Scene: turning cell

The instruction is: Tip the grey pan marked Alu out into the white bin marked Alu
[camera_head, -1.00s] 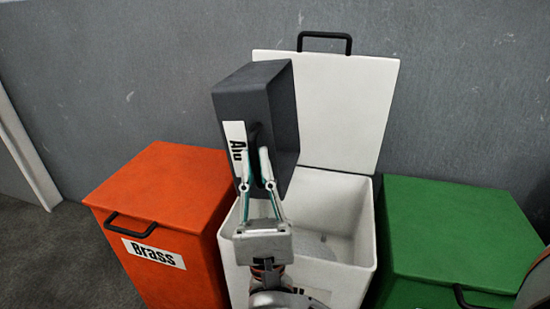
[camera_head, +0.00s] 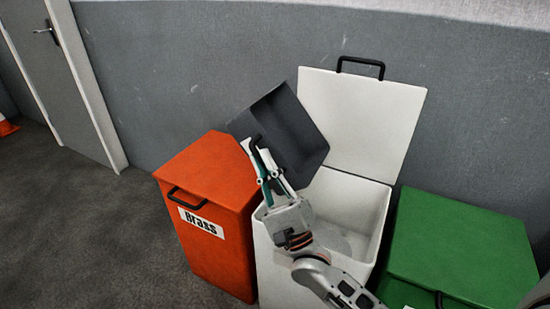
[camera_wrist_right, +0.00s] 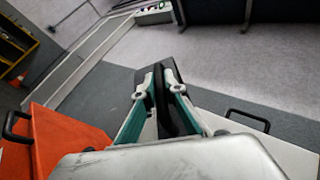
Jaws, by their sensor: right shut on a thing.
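The dark grey pan (camera_head: 298,133) is in the air in the head view, steeply tilted above the near left part of the white bin (camera_head: 278,262). Its label does not show now. My right gripper (camera_head: 258,150) is shut on the pan's black handle, which also shows between the fingers in the wrist view (camera_wrist_right: 163,100). The white bin's lid (camera_head: 365,115) stands open at the back. A pale grey patch shows inside the bin; I cannot tell what it is. Whether anything is left in the pan cannot be made out. My left gripper is not in view.
The orange bin marked Brass (camera_head: 205,225) stands shut close on the left. A green bin (camera_head: 460,245) stands shut on the right. The grey wall (camera_head: 210,80) is behind the bins. Open floor (camera_head: 80,230) lies at the left, with a door (camera_head: 50,70) beyond.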

